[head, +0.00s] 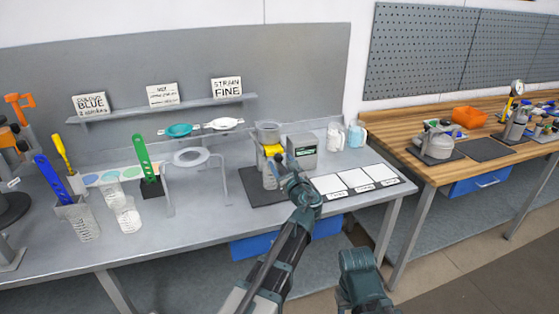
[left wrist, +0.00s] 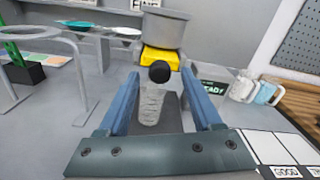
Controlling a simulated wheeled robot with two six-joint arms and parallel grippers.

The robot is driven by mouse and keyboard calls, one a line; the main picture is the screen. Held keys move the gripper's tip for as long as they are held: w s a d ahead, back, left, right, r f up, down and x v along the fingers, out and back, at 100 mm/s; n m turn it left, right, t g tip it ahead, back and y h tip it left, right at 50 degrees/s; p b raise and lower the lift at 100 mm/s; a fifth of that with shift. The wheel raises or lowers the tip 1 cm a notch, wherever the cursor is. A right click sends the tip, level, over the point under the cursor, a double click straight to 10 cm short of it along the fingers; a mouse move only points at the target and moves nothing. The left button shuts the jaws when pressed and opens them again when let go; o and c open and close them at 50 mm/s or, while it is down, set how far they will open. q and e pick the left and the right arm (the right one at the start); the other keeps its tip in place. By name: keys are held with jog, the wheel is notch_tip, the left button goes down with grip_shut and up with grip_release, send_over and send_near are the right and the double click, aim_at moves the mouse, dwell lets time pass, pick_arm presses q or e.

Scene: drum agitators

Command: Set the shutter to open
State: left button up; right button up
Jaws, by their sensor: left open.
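The yellow shutter (left wrist: 160,59) sits just below a grey hopper (left wrist: 165,28) and has a round black knob facing me in the left wrist view. In the head view the shutter (head: 273,150) and hopper (head: 267,130) stand at the back of the grey bench, with a clear beaker (head: 269,176) below. My left gripper (left wrist: 160,80) is open, its two blue fingers on either side of the knob with gaps to it. The gripper (head: 282,164) hides part of the shutter in the head view. My right gripper's fingers do not show.
A grey display box (head: 305,151) stands right of the hopper. Several white pads (head: 358,180) lie near the bench's right end. A ring stand (head: 190,157) and beakers (head: 78,220) stand to the left. A wooden bench (head: 470,160) is farther right.

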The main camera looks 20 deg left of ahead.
aim_at(273, 149)
pick_arm(q)
jog(key=shift+x, duration=1.25)
grip_shut()
jog(key=shift+s, duration=0.1)
dwell(0.5)
